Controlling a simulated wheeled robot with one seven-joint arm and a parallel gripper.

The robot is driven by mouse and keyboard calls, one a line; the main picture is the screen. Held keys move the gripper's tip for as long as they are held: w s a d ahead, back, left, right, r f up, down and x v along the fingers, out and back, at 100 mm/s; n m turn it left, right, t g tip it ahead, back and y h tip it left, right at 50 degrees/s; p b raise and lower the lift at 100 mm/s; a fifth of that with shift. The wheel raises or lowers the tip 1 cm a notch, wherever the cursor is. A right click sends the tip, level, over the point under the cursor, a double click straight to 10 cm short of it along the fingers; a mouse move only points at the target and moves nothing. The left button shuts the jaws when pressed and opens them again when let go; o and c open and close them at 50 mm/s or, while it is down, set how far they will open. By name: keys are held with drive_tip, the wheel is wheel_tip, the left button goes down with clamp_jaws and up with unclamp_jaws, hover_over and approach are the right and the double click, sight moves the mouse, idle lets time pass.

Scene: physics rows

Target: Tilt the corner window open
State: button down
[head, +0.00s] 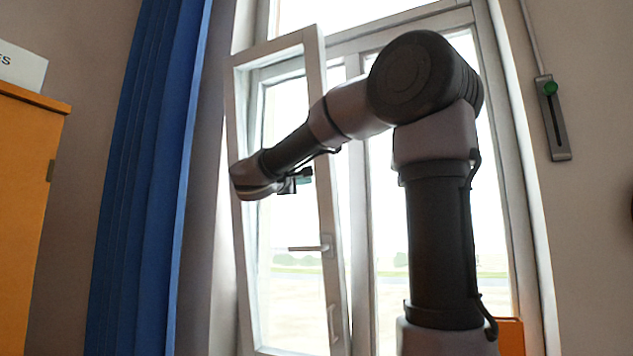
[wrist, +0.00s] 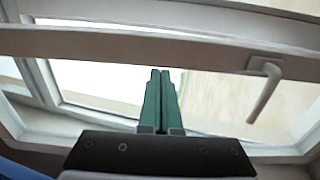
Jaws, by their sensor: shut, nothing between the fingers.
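The white window's left sash (head: 318,90) leans inward at its top, with a gap to the fixed frame that narrows downward. In the wrist view the sash's bar (wrist: 120,47) crosses the picture, and the handle (wrist: 265,88) sits to the right of my fingers. My gripper (head: 303,176) is in front of the sash, above the handle. Its green fingers (wrist: 160,75) are shut and empty, apart from the handle. Whether the fingertips touch the sash cannot be told.
A blue curtain (head: 150,180) hangs left of the window. An orange cabinet (head: 28,200) with a white sign (head: 20,65) stands at the far left. A grey wall fitting with a green knob (head: 552,110) is on the right wall. A low orange object (head: 511,336) is at lower right.

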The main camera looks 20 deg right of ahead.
sight(322, 180)
drive_tip(key=x, duration=0.7)
drive_tip(key=shift+w+d, duration=0.1)
drive_tip(key=shift+d, duration=0.05)
